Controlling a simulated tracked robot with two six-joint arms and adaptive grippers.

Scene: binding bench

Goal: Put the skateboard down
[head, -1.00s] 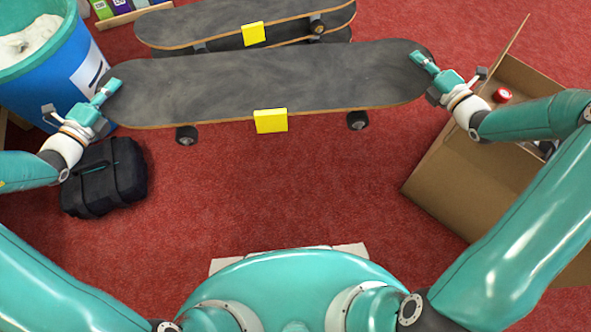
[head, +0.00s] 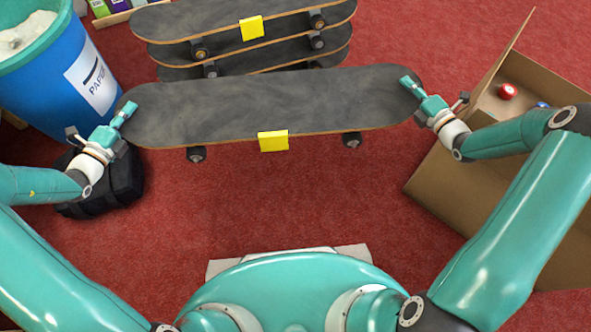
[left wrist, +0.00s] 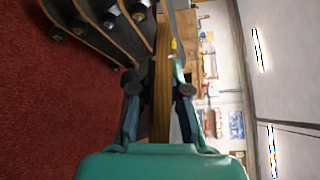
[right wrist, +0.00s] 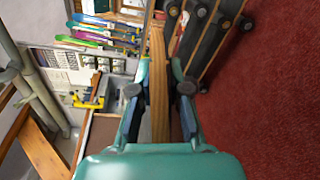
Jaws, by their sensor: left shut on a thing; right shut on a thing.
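A skateboard (head: 270,103) with a dark grey top, wooden edge and yellow tag (head: 273,141) is held level between my two grippers. Two of its wheels show under the near edge, with red floor below. My left gripper (head: 125,112) is shut on its left end; that wooden edge sits between the fingers in the left wrist view (left wrist: 161,85). My right gripper (head: 411,87) is shut on its right end; the edge also shows between the fingers in the right wrist view (right wrist: 157,85). I cannot tell exactly how high the board is.
A stack of several skateboards (head: 200,22) stands just behind the held board. A blue paper bin (head: 50,85) and a black case (head: 115,190) are at the left. An open cardboard box (head: 440,195) is at the right. Red carpet in front is clear.

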